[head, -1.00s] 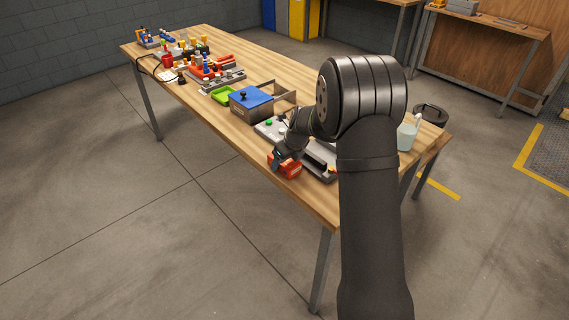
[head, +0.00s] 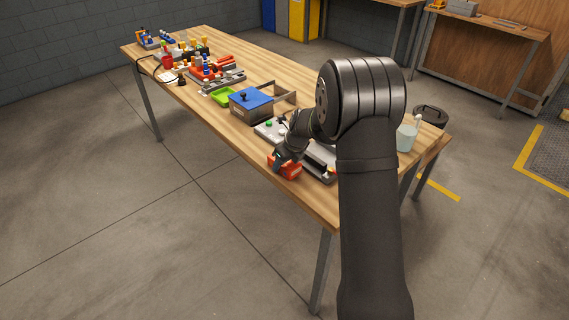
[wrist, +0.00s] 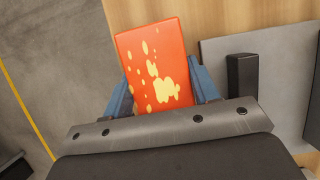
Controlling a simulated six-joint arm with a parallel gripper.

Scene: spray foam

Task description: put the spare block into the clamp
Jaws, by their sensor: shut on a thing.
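My gripper (wrist: 160,92) is shut on an orange-red block (wrist: 152,62) with pale yellow patches on its face. Its blue fingers press the block from left and right in the wrist view. In the head view the red block (head: 290,171) is at the table's near edge, with my gripper (head: 280,162) over its left part. To the right lies a grey fixture (head: 318,173), perhaps the clamp, partly hidden by my arm. The wrist view shows a grey plate (wrist: 285,60) with a dark upright piece (wrist: 242,75) right of the block, apart from it.
A light panel with a green button (head: 269,124) lies behind my gripper. A pale bottle (head: 407,136) stands at the right end. Several small items crowd the far end.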

